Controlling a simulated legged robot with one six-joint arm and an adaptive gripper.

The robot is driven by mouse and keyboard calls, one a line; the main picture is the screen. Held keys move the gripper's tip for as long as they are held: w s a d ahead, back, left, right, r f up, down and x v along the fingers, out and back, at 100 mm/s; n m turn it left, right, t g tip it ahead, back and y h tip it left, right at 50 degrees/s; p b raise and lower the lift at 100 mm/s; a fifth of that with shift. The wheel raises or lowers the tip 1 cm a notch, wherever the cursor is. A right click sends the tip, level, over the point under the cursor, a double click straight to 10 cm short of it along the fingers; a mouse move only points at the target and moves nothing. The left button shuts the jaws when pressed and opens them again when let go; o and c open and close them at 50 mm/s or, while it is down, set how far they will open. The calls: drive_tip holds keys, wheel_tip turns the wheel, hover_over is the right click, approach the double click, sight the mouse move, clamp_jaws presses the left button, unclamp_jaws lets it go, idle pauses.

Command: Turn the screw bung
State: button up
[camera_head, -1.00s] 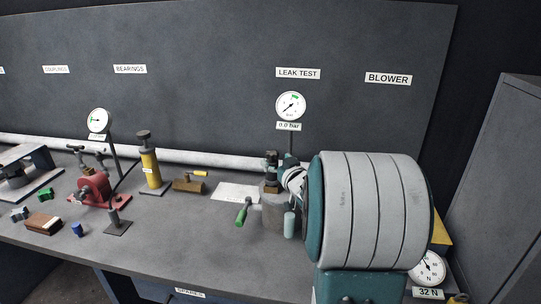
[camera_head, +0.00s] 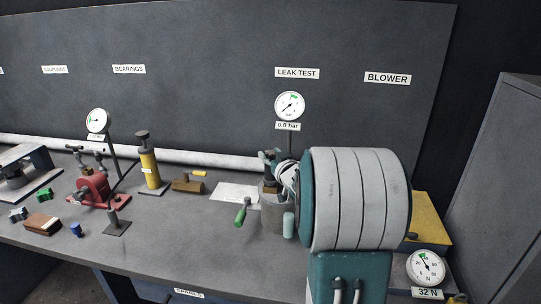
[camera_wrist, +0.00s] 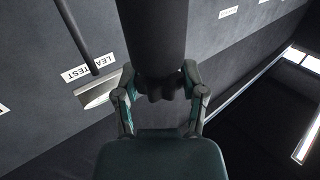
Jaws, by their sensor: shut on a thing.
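The leak test vessel (camera_head: 273,215) is a grey cylinder on the bench with a green-handled lever (camera_head: 240,216) at its left. In the wrist view, a dark cylinder (camera_wrist: 152,35) ends in a dark lobed knob (camera_wrist: 158,92), which looks like the screw bung. My gripper (camera_wrist: 160,98) has one finger on each side of this knob and is shut on it. In the head view, my gripper (camera_head: 272,160) is small at the vessel's top, and the bung cannot be made out there. My arm's large grey link hides the area to the right.
The leak test gauge (camera_head: 290,105) stands behind the vessel above a bar readout. A white sheet (camera_head: 234,194) lies left of the vessel. A yellow box (camera_head: 428,220) and a 32 N dial (camera_head: 426,267) are at the right. A yellow pump (camera_head: 149,167) stands farther left.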

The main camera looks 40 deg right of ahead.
drive_tip(key=shift+m+g+h, duration=0.3)
drive_tip(key=shift+m+h, duration=0.3)
drive_tip(key=shift+h, duration=0.3)
drive_tip(key=shift+w+a+m+g+h, duration=0.1)
drive_tip(key=shift+m+g+h, duration=1)
drive_tip(key=shift+m+h, duration=0.85)
drive_tip(key=m+g+h, duration=0.3)
drive_tip(key=g+h, duration=0.1)
drive_tip(key=shift+h, duration=0.35)
drive_tip(key=m+g+h, duration=0.1)
drive_tip(key=m+g, duration=0.1)
drive_tip(key=m+g+h, duration=0.1)
drive_tip(key=m+g, duration=0.1)
drive_tip(key=g, duration=0.1)
drive_tip(key=shift+g+h, duration=0.3)
drive_tip(key=shift+h, duration=0.1)
drive_tip(key=m+g, duration=0.2)
drive_tip(key=g, duration=0.1)
drive_tip(key=m+g, duration=0.2)
drive_tip(key=g, duration=0.1)
drive_tip(key=shift+h, duration=0.4)
drive_tip(key=shift+g, duration=0.4)
drive_tip(key=o, duration=1.2)
